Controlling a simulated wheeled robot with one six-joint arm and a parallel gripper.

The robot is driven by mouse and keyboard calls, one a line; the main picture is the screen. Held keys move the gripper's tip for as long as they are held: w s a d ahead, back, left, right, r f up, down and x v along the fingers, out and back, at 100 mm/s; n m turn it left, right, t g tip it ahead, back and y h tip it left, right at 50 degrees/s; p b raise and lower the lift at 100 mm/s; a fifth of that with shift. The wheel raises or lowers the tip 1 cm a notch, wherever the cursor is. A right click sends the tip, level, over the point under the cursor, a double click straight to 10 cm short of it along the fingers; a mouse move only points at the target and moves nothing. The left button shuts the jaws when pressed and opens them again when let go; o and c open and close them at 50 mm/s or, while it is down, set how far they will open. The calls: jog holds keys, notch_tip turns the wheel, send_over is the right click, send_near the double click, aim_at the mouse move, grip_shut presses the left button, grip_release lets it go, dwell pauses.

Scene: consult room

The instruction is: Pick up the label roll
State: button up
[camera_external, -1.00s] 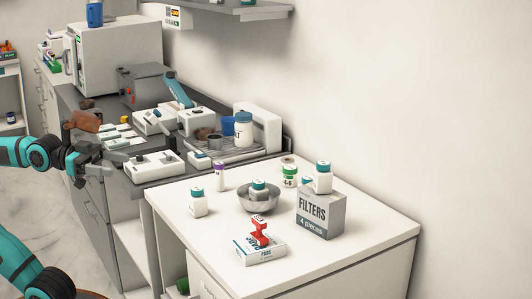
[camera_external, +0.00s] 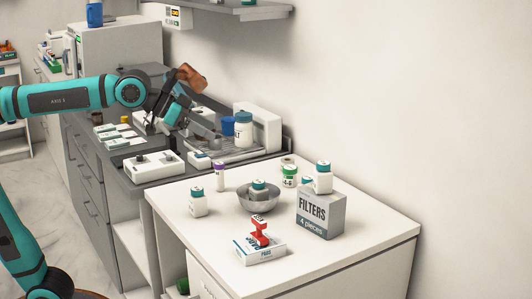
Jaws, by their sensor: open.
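My gripper (camera_external: 180,128) is over the grey counter, in front of the white devices and beside the wire rack. It is open, and I see nothing between its fingers. I cannot tell for certain which thing is the label roll. A small dark brown piece beside the grey cup, visible earlier, is now hidden behind my gripper. A short round item with a green band (camera_external: 289,177) stands on the white table behind the steel bowl, well to the right of my gripper.
The white table (camera_external: 340,256) holds a FILTERS box (camera_external: 320,217), a steel bowl (camera_external: 258,202), a red stamp (camera_external: 260,232) on a white box and several bottles. A white jar (camera_external: 243,130) and blue cup stand on the rack. The table's front right is bare.

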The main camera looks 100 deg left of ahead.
jog(key=w+a+f+n+g, duration=0.15)
jog(key=w+a, duration=0.25)
jog(key=a, duration=0.4)
jog(key=w+a+f+n+g, duration=0.1)
jog(key=w+a+g, duration=0.25)
jog(key=a, duration=0.55)
jog(key=n+g, duration=0.3)
send_near(288, 160)
jog(key=shift+m, duration=0.25)
jog(key=x, duration=1)
jog(key=shift+a+f, duration=0.1)
jog(key=shift+a, duration=0.05)
jog(key=c, duration=1.1)
